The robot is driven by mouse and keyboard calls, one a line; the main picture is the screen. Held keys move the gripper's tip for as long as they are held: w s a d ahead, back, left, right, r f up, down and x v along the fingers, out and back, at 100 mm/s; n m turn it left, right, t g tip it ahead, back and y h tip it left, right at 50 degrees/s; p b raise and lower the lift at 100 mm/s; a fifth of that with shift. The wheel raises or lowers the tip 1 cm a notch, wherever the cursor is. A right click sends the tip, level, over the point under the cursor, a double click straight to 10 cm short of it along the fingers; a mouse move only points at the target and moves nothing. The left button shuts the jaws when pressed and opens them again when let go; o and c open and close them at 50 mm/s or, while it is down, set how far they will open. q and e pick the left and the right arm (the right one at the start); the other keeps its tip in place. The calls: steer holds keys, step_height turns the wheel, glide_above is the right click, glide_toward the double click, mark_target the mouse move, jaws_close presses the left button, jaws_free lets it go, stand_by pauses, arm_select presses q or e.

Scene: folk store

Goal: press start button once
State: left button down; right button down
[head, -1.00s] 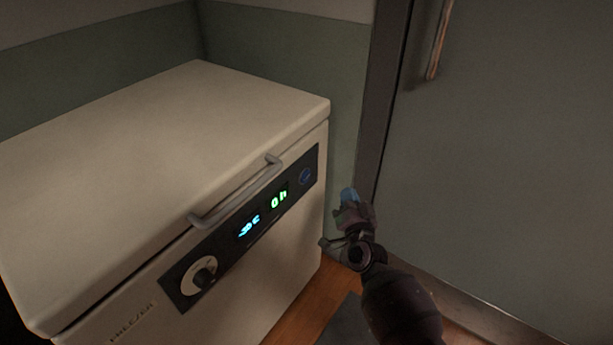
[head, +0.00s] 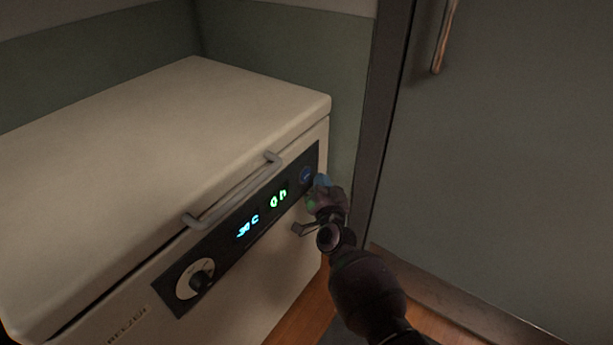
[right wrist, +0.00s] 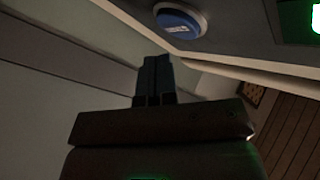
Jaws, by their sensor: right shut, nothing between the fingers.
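The start button is a round blue button (head: 306,175) at the right end of the dark control panel (head: 228,243) on the freezer front. In the right wrist view the blue button (right wrist: 180,20) shows at the top, with small light lettering too small to read. My right gripper (head: 322,182) is shut and empty, its tip just right of the button in the head view. In the right wrist view the closed fingers (right wrist: 156,75) point up toward the button, with a visible gap below it. My left gripper is not in view.
The white freezer (head: 190,115) has a closed lid and a grey bar handle (head: 232,192). The panel also has a dial (head: 195,279), a blue display (head: 248,226) and a green display (head: 279,198). A grey door (head: 500,150) stands at the right.

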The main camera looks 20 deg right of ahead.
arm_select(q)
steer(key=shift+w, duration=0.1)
arm_select(e)
steer(key=shift+w+a, duration=0.15)
steer(key=shift+w, duration=0.05)
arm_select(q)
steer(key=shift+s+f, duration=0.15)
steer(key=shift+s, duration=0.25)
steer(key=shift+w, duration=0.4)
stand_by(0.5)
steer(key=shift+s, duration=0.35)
arm_select(e)
steer(key=shift+w, duration=0.1)
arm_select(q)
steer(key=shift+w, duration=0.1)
arm_select(e)
steer(key=shift+w+a, duration=0.25)
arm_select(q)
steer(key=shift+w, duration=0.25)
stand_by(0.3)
